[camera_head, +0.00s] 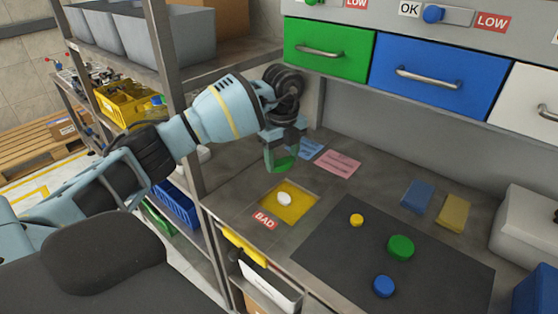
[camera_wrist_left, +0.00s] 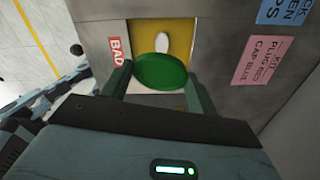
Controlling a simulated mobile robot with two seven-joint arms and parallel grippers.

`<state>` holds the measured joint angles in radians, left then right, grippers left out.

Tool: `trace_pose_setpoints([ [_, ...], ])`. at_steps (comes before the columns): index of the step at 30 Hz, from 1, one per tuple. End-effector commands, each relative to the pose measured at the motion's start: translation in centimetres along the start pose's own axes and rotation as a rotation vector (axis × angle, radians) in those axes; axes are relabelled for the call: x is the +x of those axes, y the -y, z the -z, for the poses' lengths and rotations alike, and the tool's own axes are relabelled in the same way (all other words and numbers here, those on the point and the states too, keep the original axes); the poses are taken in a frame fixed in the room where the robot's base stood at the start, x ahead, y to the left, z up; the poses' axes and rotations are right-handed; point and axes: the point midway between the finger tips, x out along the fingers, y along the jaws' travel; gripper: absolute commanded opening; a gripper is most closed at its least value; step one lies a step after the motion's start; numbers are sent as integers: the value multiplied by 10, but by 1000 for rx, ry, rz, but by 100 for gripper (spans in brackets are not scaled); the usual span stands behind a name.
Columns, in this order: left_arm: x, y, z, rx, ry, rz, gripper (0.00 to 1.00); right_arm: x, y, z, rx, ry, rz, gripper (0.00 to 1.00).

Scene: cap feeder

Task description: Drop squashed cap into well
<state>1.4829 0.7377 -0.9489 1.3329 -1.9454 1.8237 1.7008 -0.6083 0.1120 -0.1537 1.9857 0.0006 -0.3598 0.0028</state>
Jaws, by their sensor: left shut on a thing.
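My left gripper (camera_head: 284,150) is shut on a green cap (camera_head: 281,163), held in the air above the bench, a little behind the well. In the left wrist view the green cap (camera_wrist_left: 161,73) sits between the two fingers and looks oval; I cannot tell how far that is squashing or viewing angle. The well is a yellow-floored square recess (camera_head: 298,212) in the bench with a red BAD label (camera_head: 264,221) beside it. A white cap (camera_head: 284,199) lies in the well. In the wrist view the green cap hides part of the well (camera_wrist_left: 142,34). My right gripper is out of view.
A dark mat (camera_head: 345,262) carries a yellow cap (camera_head: 357,220), a green cap (camera_head: 401,247) and a blue cap (camera_head: 384,286). A pink card (camera_head: 338,164) lies behind the well. Green (camera_head: 328,49) and blue (camera_head: 430,76) drawers overhang the bench. A shelf post (camera_head: 177,100) stands left.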

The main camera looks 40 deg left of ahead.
Motion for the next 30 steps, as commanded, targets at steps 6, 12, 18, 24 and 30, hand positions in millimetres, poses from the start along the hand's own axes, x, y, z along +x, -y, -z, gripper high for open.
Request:
trace_pose_setpoints([
  [6, 1, 0, 0, 5, 0, -2, 38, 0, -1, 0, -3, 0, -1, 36],
  [12, 10, 0, 0, 4, -1, -4, 38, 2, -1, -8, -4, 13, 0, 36],
  [18, 30, 0, 0, 3, -2, -7, 38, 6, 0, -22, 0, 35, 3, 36],
  [24, 53, -1, 0, 4, -2, -8, 38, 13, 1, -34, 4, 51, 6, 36],
  [30, 61, 0, 0, 4, -1, -2, 39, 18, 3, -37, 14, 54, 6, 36],
])
